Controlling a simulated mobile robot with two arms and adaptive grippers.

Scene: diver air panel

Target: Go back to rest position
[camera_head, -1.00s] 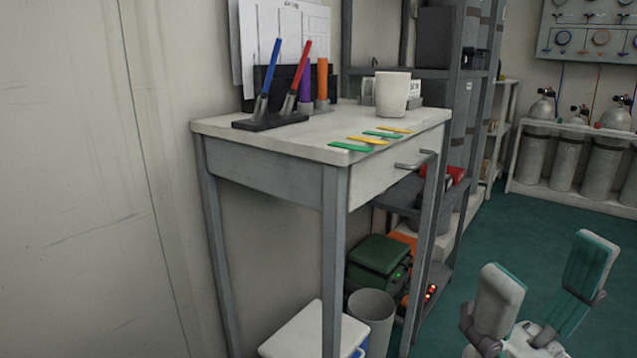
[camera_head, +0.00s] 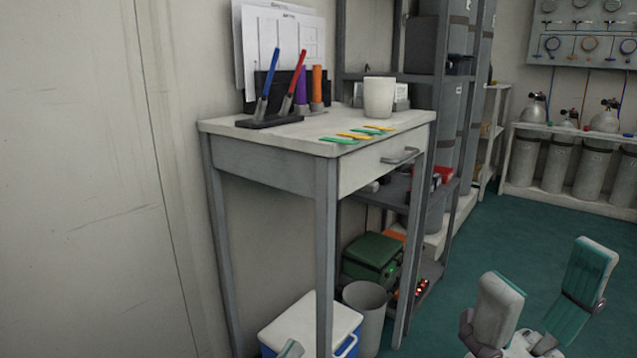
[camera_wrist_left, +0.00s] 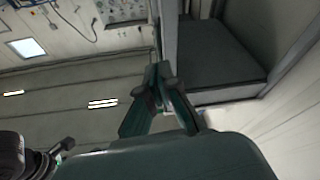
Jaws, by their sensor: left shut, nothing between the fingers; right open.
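My right gripper (camera_head: 540,300) is at the lower right of the head view, its two pale fingers with teal inner pads spread wide and nothing between them.
A white-topped table (camera_head: 270,140) holds a white mug (camera_head: 379,97), colored strips and a pen stand. Below are a cooler (camera_head: 312,322), a grey bin (camera_head: 366,310) and a green case (camera_head: 373,258). Gas cylinders (camera_head: 555,160) line the back right. Teal floor (camera_head: 500,235) is open at right.

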